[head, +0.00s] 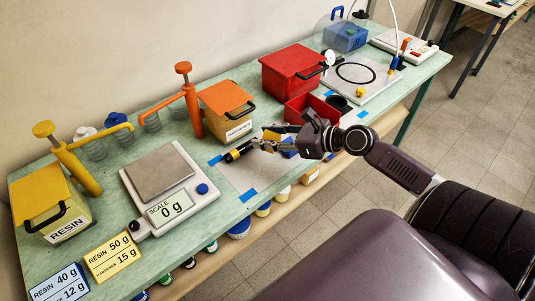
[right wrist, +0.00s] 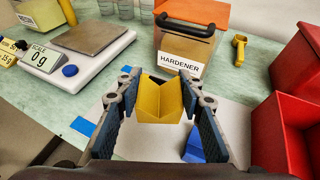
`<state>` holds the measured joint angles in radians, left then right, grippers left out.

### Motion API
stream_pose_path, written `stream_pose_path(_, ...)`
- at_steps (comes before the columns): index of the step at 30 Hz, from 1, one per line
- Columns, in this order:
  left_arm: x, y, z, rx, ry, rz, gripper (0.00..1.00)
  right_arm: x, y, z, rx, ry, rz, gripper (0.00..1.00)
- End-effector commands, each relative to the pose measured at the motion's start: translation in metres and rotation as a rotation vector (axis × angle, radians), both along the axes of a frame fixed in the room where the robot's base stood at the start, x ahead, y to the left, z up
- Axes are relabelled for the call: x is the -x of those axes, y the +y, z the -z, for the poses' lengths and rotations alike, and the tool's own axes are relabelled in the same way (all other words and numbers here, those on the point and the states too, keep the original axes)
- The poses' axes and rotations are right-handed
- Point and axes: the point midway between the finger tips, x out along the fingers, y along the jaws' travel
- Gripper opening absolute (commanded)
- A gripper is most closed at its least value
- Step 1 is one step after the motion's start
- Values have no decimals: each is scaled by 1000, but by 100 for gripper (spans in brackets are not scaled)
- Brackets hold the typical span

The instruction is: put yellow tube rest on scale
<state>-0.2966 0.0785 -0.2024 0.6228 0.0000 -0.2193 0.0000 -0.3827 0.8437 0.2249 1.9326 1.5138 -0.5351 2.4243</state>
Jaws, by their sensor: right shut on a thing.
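The yellow tube rest (right wrist: 160,98) is a V-notched block between the fingers of my right gripper (right wrist: 156,106) in the right wrist view. In the head view the right gripper (head: 240,152) is over the grey mat, shut on the rest, which shows only as a small yellow patch. I cannot tell whether the rest touches the mat. The scale (head: 203,180) stands to the left of the gripper, its square metal plate (head: 163,172) empty and its display reading 0 g. It also shows at upper left in the right wrist view (right wrist: 110,53). My left gripper is not in view.
A blue block (right wrist: 203,147) lies on the mat (head: 233,178) near the gripper. The hardener box (head: 228,108) stands behind, with an orange pump beside it. Red bins (head: 292,70) are to the right. The resin box (head: 52,212) and label cards are left of the scale.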

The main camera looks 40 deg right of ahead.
Motion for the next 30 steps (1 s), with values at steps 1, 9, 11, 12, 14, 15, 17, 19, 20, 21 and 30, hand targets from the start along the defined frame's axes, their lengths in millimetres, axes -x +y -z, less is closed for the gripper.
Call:
stream_pose_path(1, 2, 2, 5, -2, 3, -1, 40, -1, -1, 12, -4, -1, 3, 11)
stream_pose_path(9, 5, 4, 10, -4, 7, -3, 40, -1, 0, 38, -3, -2, 2, 11)
stream_pose_path(11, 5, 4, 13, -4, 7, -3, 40, 0, 0, 49, -3, 0, 2, 11)
stream_pose_path(12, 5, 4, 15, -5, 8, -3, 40, 0, 0, 55, -4, 0, 2, 11)
stream_pose_path(14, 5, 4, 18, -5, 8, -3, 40, -1, 0, 64, -4, 0, 2, 11)
stream_pose_path(15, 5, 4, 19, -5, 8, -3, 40, -1, 0, 68, -3, -2, 2, 11)
stream_pose_path(17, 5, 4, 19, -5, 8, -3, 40, -1, 0, 72, -2, -2, 1, 11)
stream_pose_path(19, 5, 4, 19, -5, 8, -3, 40, -1, 0, 74, -1, -3, 1, 11)
stream_pose_path(20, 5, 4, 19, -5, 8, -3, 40, -1, 0, 74, -1, -3, 0, 11)
stream_pose_path(21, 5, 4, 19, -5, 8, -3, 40, -1, 0, 73, -1, -3, 0, 11)
stream_pose_path(30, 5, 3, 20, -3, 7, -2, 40, -1, 0, 78, -2, -2, 1, 11)
